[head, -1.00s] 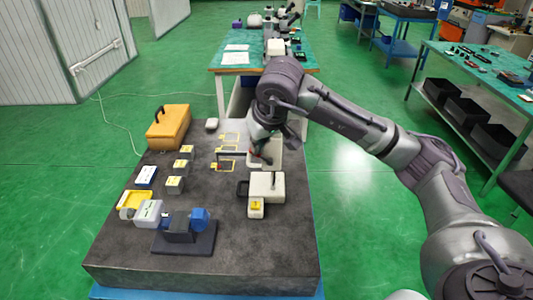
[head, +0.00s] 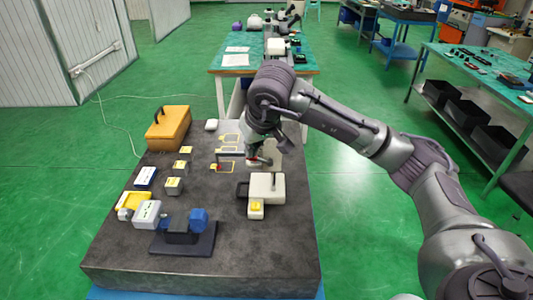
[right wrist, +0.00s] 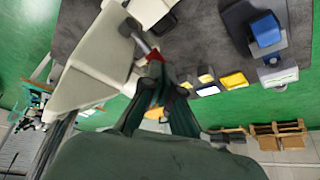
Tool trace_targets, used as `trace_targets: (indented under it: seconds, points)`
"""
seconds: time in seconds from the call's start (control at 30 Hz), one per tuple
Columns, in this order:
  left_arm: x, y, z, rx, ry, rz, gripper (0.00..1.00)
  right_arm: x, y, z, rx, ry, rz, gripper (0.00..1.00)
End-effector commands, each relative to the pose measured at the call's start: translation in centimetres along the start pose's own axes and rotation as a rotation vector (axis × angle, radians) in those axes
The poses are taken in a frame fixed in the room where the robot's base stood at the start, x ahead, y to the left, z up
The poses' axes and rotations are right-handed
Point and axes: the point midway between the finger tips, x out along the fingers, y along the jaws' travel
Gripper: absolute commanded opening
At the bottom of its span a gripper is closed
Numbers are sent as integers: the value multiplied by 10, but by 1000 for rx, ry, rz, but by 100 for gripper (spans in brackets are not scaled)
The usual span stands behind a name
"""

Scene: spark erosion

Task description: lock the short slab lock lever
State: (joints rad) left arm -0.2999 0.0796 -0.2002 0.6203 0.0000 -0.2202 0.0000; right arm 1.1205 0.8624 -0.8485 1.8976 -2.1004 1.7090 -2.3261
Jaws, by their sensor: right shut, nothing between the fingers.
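My right gripper (head: 254,153) is over the far cream block on the dark stone table, its fingers pointing down. The right wrist view shows its dark fingertips (right wrist: 157,78) closed together with nothing between them. A short grey lever with a red end (right wrist: 153,55) sticks out from the cream block (right wrist: 90,60) in that view. The red end is right at the fingertips; I cannot tell whether they touch. My left gripper is not in view.
A nearer cream block (head: 268,184) with a dark handle stands close to the gripper. A blue-knobbed device (head: 183,238), small labelled blocks (head: 173,186) and an orange case (head: 168,130) stand to the left. Bare table lies between them.

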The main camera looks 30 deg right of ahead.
Motion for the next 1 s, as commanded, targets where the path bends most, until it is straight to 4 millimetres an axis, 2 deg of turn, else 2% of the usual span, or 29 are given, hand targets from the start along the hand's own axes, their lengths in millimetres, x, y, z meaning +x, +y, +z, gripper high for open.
trace_targets:
  seconds: [0.63, 1.0]
  points:
    - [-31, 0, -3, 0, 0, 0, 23, -48, 0, -23, 1, 1, 1, 0]
    - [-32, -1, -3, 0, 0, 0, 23, -52, 0, -25, 1, 0, 1, 0]
